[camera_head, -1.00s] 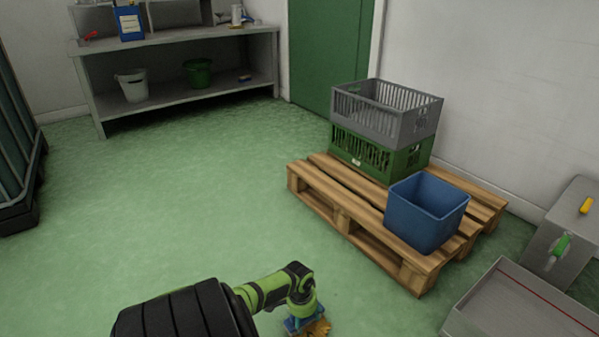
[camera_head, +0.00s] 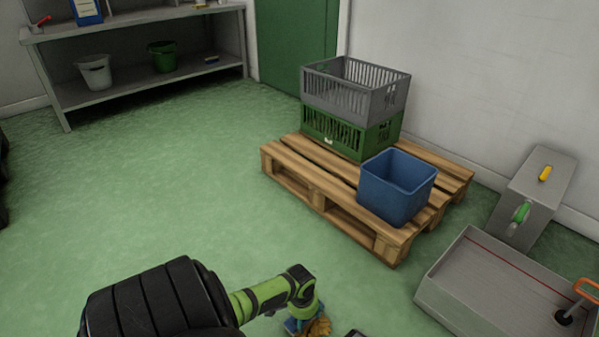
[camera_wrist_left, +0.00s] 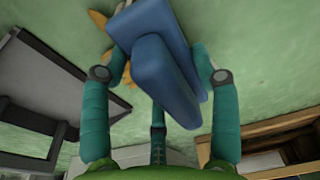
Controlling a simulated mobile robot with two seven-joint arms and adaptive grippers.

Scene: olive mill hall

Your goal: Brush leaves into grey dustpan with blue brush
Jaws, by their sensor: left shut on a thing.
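My left gripper (camera_wrist_left: 158,80) is shut on the blue brush (camera_wrist_left: 165,70), whose block fills the space between the teal fingers in the left wrist view. In the head view the blue brush (camera_head: 291,326) is at the bottom edge, low over the floor. Orange-brown leaves (camera_head: 319,327) lie right beside it. Leaves (camera_wrist_left: 98,20) also show behind the brush in the wrist view, partly hidden by it. A grey, dark-edged shape, seemingly the dustpan (camera_wrist_left: 50,75), is at the left of the wrist view. My right gripper is out of view.
A wooden pallet (camera_head: 286,183) carries a blue bin (camera_head: 392,194) and a grey crate (camera_head: 340,95) on a green crate (camera_head: 335,135). A grey tray (camera_head: 480,300) stands on the right. Open green floor (camera_head: 170,190) lies at left and centre.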

